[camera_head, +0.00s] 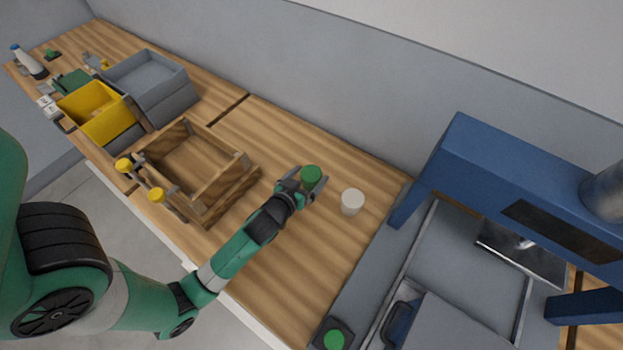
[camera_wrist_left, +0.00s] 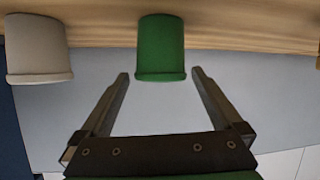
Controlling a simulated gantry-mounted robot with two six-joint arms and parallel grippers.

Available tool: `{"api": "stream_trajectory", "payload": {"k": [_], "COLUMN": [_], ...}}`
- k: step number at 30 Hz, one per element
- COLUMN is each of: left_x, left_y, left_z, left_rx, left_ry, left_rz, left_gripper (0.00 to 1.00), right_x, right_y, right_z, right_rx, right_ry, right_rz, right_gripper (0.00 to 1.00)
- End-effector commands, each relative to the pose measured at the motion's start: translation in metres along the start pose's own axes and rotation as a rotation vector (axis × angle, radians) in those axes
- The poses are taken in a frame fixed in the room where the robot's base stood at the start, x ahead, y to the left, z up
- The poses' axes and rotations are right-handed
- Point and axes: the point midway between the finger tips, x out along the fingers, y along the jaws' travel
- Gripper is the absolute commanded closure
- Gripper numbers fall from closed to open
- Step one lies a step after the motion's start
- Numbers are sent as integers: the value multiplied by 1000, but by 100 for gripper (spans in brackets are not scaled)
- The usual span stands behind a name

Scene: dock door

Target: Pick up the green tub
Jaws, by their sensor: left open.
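The green tub (camera_head: 311,175) stands on the wooden bench, right of the wooden crate in the head view. In the left wrist view the green tub (camera_wrist_left: 161,46) is just beyond the fingertips, centred between them. My left gripper (camera_head: 306,182) is open, with its fingers on either side of the tub's near part in the head view. In the left wrist view the left gripper (camera_wrist_left: 158,75) shows two spread fingers with nothing between them but the tub's edge. My right gripper is not in view.
A white tub (camera_head: 352,202) stands close to the right of the green one; it also shows in the left wrist view (camera_wrist_left: 37,48). A wooden crate (camera_head: 222,200) is to the left. A blue frame (camera_head: 440,165) stands at the right. Bench behind the tub is clear.

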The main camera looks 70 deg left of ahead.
Motion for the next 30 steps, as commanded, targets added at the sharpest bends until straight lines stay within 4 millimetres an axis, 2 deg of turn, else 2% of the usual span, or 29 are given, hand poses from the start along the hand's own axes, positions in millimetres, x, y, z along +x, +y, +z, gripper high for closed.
{"api": "stream_trajectory", "payload": {"k": [5,9,17,30], "left_x": [29,47,50,49], "left_y": [-2,-2,-2,-2], "left_z": [10,8,7,7], "left_rx": [-2,-2,-1,-1], "left_ry": [1,1,0,0], "left_rz": [-2,-1,-1,0], "left_gripper": [0,0,2,81], "right_x": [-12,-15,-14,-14], "right_y": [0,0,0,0], "right_z": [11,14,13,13], "right_rx": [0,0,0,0], "right_ry": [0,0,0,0], "right_rz": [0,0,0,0], "right_gripper": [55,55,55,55]}}
